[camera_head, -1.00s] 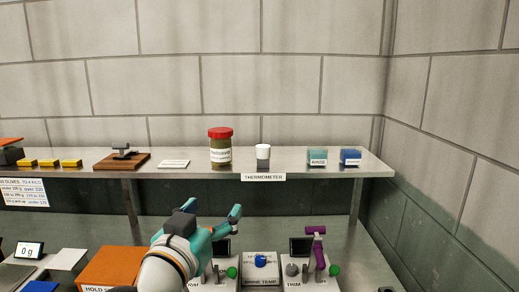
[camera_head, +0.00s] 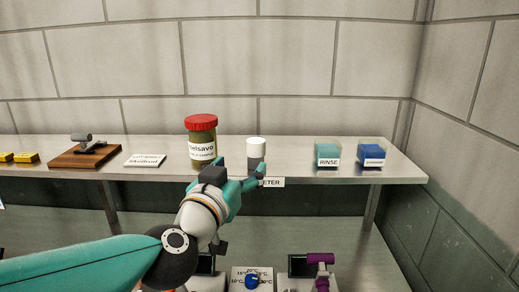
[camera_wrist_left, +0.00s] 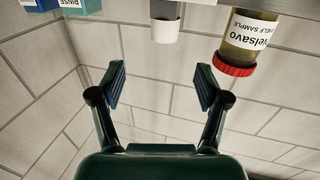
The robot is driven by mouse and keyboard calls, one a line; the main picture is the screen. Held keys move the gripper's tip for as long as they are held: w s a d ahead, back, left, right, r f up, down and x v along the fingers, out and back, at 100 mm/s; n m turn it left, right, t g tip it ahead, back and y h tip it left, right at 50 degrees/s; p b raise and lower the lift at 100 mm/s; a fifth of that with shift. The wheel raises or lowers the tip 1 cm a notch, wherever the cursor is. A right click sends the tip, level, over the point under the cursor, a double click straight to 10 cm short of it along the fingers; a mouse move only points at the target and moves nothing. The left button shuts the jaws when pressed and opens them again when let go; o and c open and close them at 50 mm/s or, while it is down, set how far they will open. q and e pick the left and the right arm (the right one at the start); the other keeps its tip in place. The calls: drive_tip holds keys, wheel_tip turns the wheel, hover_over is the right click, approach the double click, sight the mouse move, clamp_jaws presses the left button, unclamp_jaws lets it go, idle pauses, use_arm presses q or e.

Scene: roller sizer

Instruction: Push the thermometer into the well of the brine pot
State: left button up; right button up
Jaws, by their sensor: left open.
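The thermometer stand, a small cylinder with a white upper part and grey lower part (camera_head: 256,148), stands upright on the shelf above a label partly hidden by my gripper. In the left wrist view it appears upside down as a white and grey cylinder (camera_wrist_left: 165,28), in line with the gap between my fingers. My left gripper (camera_head: 242,170) is open and empty at the shelf's front edge, just before the cylinder and apart from it. Its two spread fingers show in the wrist view (camera_wrist_left: 161,82). The brine pot is not identifiable, and my right gripper is out of view.
A red-lidded jar (camera_head: 202,140) stands close left of the cylinder on the shelf (camera_head: 295,174). Teal (camera_head: 328,152) and blue (camera_head: 371,153) containers stand to the right, with free shelf between. A dial panel (camera_head: 252,280) sits below. A wooden board (camera_head: 84,156) lies left.

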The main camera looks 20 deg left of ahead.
sight(253, 144)
use_arm(q)
drive_tip(key=w, duration=0.5)
drive_tip(key=w+a, duration=0.1)
drive_tip(key=w, duration=0.1)
drive_tip(key=shift+w, duration=0.2)
drive_tip(key=shift+w+d+r+p, duration=0.15)
drive_tip(key=shift+w+p, duration=0.4)
drive_tip(key=shift+w, duration=2.05)
drive_tip(key=shift+r, duration=0.1)
drive_tip(key=c, duration=1.2)
drive_tip(key=shift+r, duration=0.1)
drive_tip(key=shift+c, duration=0.2)
wheel_tip(253, 144, up, 20)
drive_tip(key=p, duration=1.1)
drive_tip(key=shift+p, duration=0.4)
